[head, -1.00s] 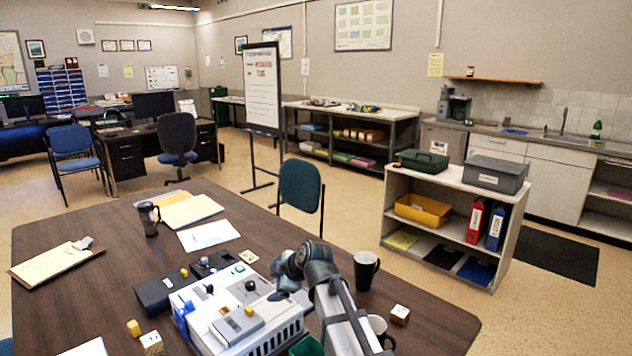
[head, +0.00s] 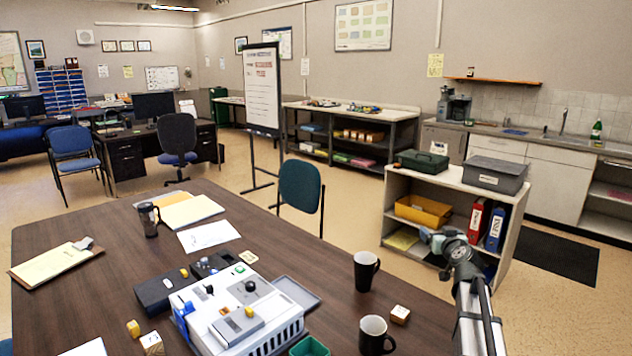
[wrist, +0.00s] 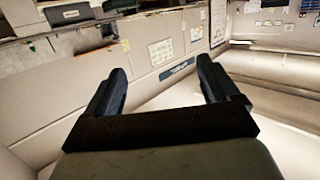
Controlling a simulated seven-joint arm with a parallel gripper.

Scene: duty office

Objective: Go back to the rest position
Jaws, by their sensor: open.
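In the wrist view my gripper (wrist: 160,84) has its two dark fingers spread wide with nothing between them. The wrist camera looks out at the room's pale walls, well away from the table top. In the head view my arm rises at the right, over the table's right edge, with its upper end in front of the low white shelf. I cannot make out the fingertips in the head view.
The dark wood table (head: 90,290) holds a white device with knobs (head: 235,310), a black mug (head: 366,270), a second dark mug (head: 375,335), a wooden block (head: 400,314), a green container (head: 310,346) and a clipboard (head: 55,264). The low white shelf (head: 452,180) stands beyond.

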